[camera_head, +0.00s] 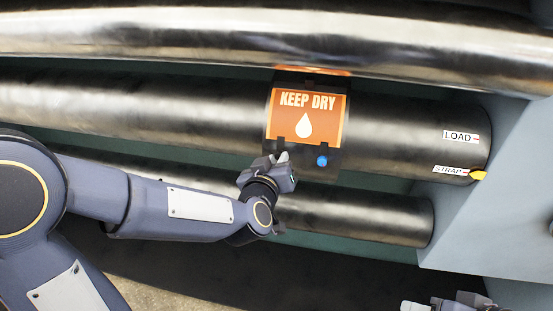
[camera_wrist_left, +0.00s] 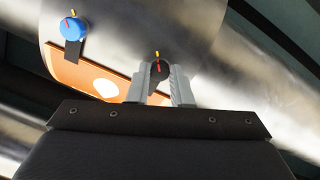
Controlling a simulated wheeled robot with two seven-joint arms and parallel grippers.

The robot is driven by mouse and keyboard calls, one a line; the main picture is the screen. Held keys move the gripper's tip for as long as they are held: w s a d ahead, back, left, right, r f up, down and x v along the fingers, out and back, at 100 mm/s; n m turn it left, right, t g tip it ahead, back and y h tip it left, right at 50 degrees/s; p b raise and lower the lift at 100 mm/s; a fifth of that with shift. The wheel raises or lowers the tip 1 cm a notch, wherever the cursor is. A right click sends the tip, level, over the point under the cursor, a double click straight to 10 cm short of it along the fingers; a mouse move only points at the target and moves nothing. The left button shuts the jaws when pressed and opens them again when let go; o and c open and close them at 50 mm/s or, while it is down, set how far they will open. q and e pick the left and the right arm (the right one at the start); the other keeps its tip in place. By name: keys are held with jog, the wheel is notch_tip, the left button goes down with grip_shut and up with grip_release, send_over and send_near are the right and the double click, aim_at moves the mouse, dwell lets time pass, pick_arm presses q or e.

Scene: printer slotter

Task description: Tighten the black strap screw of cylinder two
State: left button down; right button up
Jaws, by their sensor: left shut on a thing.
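The black strap screw (camera_wrist_left: 158,70) shows in the left wrist view, with a red mark on it and a yellow mark just beyond its edge. The two marks look close to in line. My left gripper (camera_wrist_left: 165,82) has its grey fingers on either side of the screw, shut on it. In the head view my left gripper (camera_head: 283,160) is at the lower edge of the orange KEEP DRY plate (camera_head: 325,112), and the black screw is hidden. The plate is on the large dark middle cylinder (camera_head: 400,135). My right gripper (camera_head: 415,304) only peeks in at the bottom right.
A blue screw (camera_head: 322,161) sits to the right of my left gripper; it also shows in the left wrist view (camera_wrist_left: 73,29). LOAD (camera_head: 459,136) and STRAP (camera_head: 451,170) labels are at the cylinder's right end, near a yellow pointer (camera_head: 478,175). A shiny roller (camera_head: 200,35) runs above.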

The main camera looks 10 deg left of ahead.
pick_arm(q)
jog(key=shift+f, duration=0.1)
jog(key=c, duration=1.3)
grip_release()
jog(key=v, duration=0.8)
jog(key=s+a+f+g, duration=0.2)
jog(key=s+a+g, duration=0.1)
jog(key=s, duration=0.3)
jog(key=s+a+f+m+g+h, duration=0.1)
jog(key=s+a+f+g, duration=0.1)
jog(key=s, duration=0.5)
jog(key=s+a+f+g+h, duration=0.1)
jog(key=s+a+f+g, duration=0.1)
jog(key=s+a+g, duration=0.3)
jog(key=shift+s+a+f+m, duration=0.2)
jog(key=shift+s+a+m, duration=0.2)
jog(key=shift+s, duration=0.35)
